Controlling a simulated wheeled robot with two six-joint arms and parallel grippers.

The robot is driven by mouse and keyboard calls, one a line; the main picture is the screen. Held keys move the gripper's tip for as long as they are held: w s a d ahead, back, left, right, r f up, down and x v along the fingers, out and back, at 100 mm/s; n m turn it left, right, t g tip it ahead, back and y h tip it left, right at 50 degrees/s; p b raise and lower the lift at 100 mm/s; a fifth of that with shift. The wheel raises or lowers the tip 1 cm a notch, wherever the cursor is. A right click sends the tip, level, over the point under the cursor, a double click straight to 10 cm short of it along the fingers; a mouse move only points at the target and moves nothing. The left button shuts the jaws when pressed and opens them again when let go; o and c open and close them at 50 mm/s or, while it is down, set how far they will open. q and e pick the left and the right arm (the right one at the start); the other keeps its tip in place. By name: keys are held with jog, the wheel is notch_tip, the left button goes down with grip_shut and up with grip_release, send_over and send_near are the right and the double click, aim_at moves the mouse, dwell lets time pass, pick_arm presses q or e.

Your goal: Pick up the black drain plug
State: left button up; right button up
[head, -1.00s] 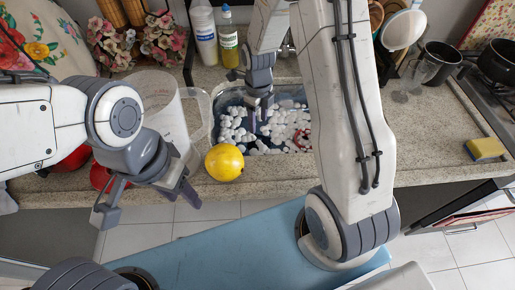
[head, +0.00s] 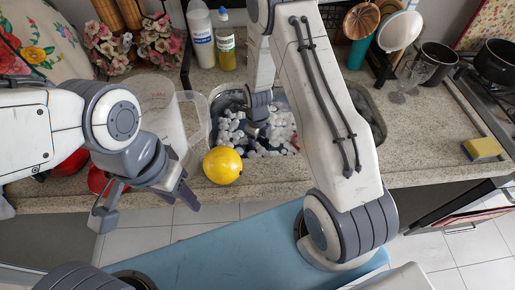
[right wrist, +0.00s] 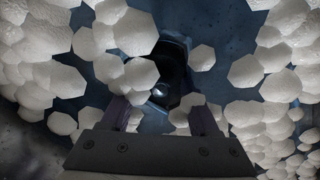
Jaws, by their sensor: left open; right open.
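In the right wrist view, a dark, shiny shape that looks like the black drain plug (right wrist: 170,72) lies among white foam-like lumps (right wrist: 130,75) in the sink, just beyond my right gripper (right wrist: 160,108). Its fingers are apart, partly covered by the lumps, and the plug shows ahead between them. I cannot tell whether they touch it. In the head view, my right arm reaches down into the sink (head: 370,118); its fingers are hidden and I cannot make out the plug. My left gripper (head: 147,208) is open and empty in front of the counter edge.
A yellow round fruit (head: 222,165) sits at the counter's front edge, left of the sink. Bottles (head: 227,45) stand behind the sink. A yellow sponge (head: 482,148) lies at the right.

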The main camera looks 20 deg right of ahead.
grip_shut()
jog(key=shift+r, duration=0.15)
